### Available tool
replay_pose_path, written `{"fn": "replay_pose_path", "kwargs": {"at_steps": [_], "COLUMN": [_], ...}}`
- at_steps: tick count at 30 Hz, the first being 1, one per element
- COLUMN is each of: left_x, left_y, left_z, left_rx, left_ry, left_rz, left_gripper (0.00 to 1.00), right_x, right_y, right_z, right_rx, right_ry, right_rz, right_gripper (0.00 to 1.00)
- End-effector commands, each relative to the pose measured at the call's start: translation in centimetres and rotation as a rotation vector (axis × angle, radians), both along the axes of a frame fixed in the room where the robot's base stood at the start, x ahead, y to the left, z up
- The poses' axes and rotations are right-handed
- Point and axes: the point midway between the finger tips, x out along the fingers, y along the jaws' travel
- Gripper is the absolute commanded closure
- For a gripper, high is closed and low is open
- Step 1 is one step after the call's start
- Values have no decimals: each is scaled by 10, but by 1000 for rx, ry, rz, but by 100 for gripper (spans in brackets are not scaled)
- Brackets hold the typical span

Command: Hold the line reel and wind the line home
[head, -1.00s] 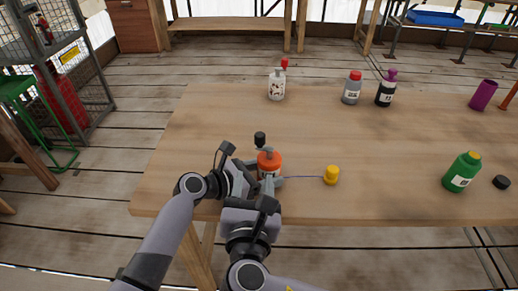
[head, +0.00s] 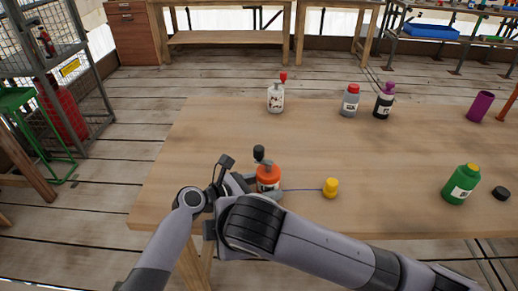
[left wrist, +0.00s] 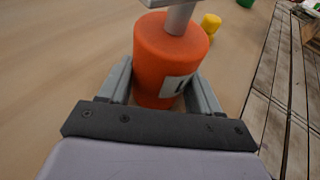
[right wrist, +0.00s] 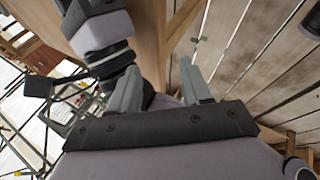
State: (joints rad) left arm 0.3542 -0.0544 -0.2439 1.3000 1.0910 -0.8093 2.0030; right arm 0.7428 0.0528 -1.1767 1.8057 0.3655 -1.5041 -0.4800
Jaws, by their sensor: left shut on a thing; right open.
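The line reel (head: 268,178) is an orange drum standing near the front edge of the wooden table, with a grey crank and black knob (head: 259,153) on top. My left gripper (left wrist: 160,85) is shut on the drum, one finger on each side; the drum also shows in the left wrist view (left wrist: 170,50). A thin line runs right from the reel along the table to a yellow piece (head: 331,188). My right gripper (right wrist: 160,85) is open and empty, low by the table edge; in the head view my right arm mostly hides it.
On the table (head: 215,130) stand a white bottle (head: 275,99), a grey bottle (head: 350,101), a dark bottle (head: 384,103), a purple cup (head: 480,106) and a green bottle (head: 461,185) beside a black cap (head: 501,193). The table's middle is clear.

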Motion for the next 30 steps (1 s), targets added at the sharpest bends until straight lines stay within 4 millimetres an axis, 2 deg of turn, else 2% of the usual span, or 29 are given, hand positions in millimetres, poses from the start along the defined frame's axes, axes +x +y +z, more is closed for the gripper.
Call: {"fn": "replay_pose_path", "kwargs": {"at_steps": [9, 17, 23, 30], "left_x": [0, 0, 0, 0], "left_y": [0, 0, 0, 0], "left_z": [1, 1, 1, 1], "left_rx": [-2, -1, -1, -1], "left_ry": [-1, -1, -1, -1], "left_rz": [0, 0, 0, 0], "left_gripper": [54, 54, 54, 54], "right_x": [-9, -21, 19, 67], "right_y": [4, 3, -20, -57], "right_z": [43, 82, 76, 70], "right_rx": [265, 396, 463, 518], "right_ry": [383, 745, 1152, 1650], "right_rz": [-331, -644, -1074, -1532], "right_gripper": [52, 52, 52, 52]}}
